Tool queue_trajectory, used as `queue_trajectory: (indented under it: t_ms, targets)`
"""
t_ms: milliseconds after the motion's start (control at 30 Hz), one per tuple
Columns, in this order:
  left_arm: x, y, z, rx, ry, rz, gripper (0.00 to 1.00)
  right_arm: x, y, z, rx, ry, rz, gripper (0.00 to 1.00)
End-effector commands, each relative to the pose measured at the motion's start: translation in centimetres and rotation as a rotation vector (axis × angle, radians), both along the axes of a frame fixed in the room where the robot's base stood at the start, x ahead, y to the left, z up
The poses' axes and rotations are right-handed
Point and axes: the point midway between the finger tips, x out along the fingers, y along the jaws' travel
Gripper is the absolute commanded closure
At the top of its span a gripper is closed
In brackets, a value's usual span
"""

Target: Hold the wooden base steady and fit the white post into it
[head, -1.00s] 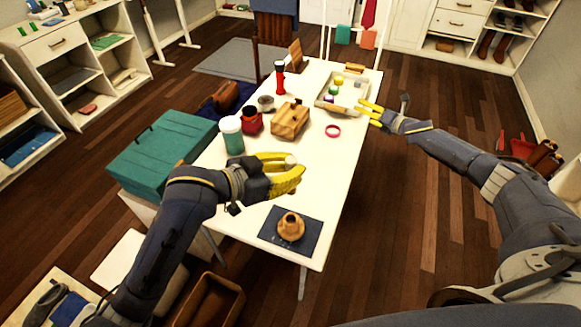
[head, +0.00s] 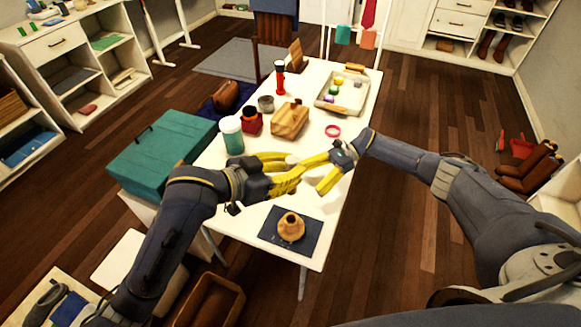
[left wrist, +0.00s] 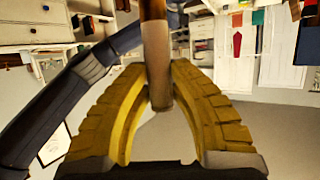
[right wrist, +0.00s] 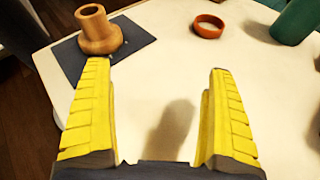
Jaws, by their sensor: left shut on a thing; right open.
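The wooden base (head: 291,229), a round piece with a raised neck, stands upright on a dark blue mat at the table's near end. It also shows at the upper left of the right wrist view (right wrist: 98,30). My left gripper (head: 291,173) is shut on the white post (head: 291,160), above the table and beyond the base. In the left wrist view the post (left wrist: 156,60) stands between the fingers, pale below and brown above. My right gripper (head: 313,180) is open and empty close beside the left one; its spread fingers (right wrist: 156,78) fill the right wrist view.
The dark mat (head: 268,236) lies near the table's front edge. An orange-brown ring-shaped item (right wrist: 207,32) shows in the right wrist view.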

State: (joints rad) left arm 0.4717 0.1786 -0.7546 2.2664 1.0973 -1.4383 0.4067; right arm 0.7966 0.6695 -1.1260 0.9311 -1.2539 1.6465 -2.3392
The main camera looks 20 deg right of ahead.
Motion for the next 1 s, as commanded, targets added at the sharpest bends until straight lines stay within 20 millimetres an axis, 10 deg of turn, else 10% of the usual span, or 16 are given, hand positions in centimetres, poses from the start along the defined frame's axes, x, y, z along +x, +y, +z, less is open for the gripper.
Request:
queue_trajectory:
  t_ms: [333, 1000]
  targets:
    - [0.0, 0.0, 0.0, 0.0, 0.0, 0.0, 1.0, -5.8, 2.1, 0.1, 0.061, -0.048, 0.366, 0.09]
    - [0.0, 0.0, 0.0, 0.0, 0.0, 0.0, 1.0, -9.4, 5.2, -0.7, 0.099, -0.053, 0.475, 0.09]
